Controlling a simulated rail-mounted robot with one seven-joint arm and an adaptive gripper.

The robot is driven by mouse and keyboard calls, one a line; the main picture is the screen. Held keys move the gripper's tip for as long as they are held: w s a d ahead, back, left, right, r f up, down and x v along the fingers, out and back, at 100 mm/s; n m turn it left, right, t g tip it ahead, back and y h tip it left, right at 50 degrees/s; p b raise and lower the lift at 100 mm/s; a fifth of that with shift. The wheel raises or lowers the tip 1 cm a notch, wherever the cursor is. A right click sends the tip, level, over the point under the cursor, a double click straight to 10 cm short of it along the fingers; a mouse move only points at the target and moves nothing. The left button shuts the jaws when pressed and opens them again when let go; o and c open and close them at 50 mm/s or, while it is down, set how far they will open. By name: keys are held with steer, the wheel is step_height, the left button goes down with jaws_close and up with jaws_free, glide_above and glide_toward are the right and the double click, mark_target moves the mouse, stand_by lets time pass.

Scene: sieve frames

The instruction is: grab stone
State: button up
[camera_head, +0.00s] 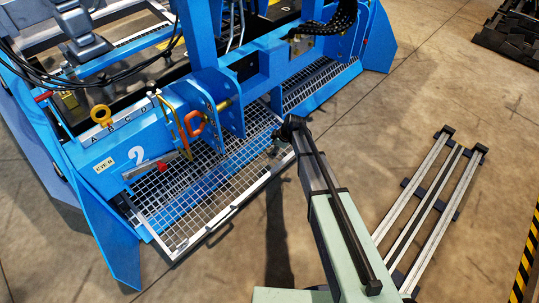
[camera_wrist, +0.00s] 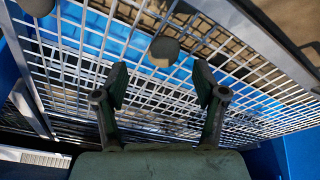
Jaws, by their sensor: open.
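A round grey-brown stone (camera_wrist: 164,50) shows on the metal grid (camera_wrist: 75,62) in the wrist view, just beyond my fingertips and roughly centred between them. A second grey stone (camera_wrist: 37,6) is cut off at the upper left corner of that view. My gripper (camera_wrist: 162,84) is open, with empty space between its two fingers. In the head view, my gripper (camera_head: 279,138) is at the right side of the grid (camera_head: 190,205). The stones cannot be told clearly there, where the arm's end is small.
A blue machine frame (camera_head: 190,100) with brackets stands behind and beside the grid. A yellow eye bolt (camera_head: 101,115), an orange shackle (camera_head: 195,126) and a red-handled tool (camera_head: 160,167) are on it. Rails (camera_head: 425,205) lie on the floor at right. Open concrete floor is in front.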

steer(key=b+x, duration=0.1)
steer(key=x, duration=0.3)
steer(key=c, duration=1.2)
steer(key=shift+r, duration=0.15)
steer(key=shift+c, duration=0.2)
